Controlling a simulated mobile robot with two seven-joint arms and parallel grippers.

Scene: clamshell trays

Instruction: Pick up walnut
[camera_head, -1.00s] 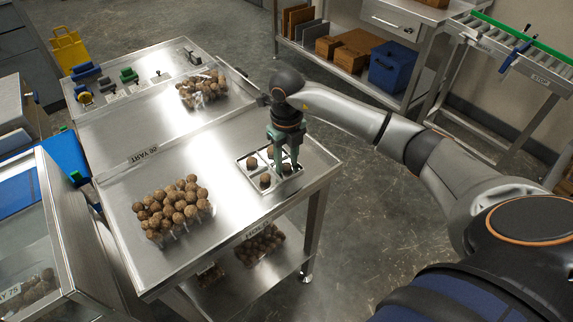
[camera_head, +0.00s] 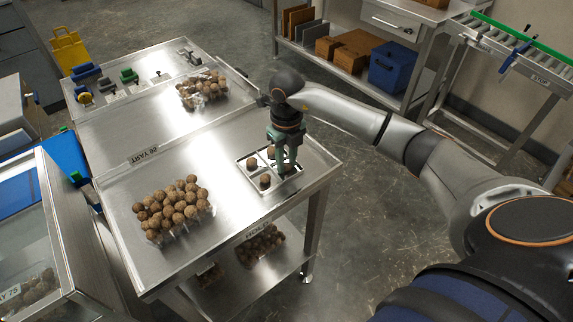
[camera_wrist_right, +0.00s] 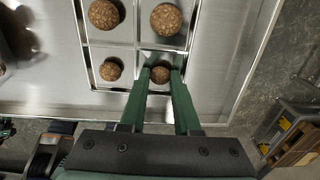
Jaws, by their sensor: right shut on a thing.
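My right gripper (camera_head: 286,168) points down into the clear tray (camera_head: 247,180) at the right end of the steel table. In the right wrist view, its green fingers (camera_wrist_right: 160,76) are shut on a walnut (camera_wrist_right: 160,74), brown and round, in the tray's lower right compartment. The walnut is still low in its compartment. Other walnuts sit one to a compartment: one at upper left (camera_wrist_right: 104,14), one at upper right (camera_wrist_right: 166,19) and one at lower left (camera_wrist_right: 111,69). My left gripper is not in view.
A heap of walnuts in a clear container (camera_head: 172,210) stands on the table to the left of the tray. Another clear container of walnuts (camera_head: 202,88) stands farther back. The steel tabletop (camera_head: 200,155) between them is bare. More walnuts (camera_head: 260,246) are on the shelf below.

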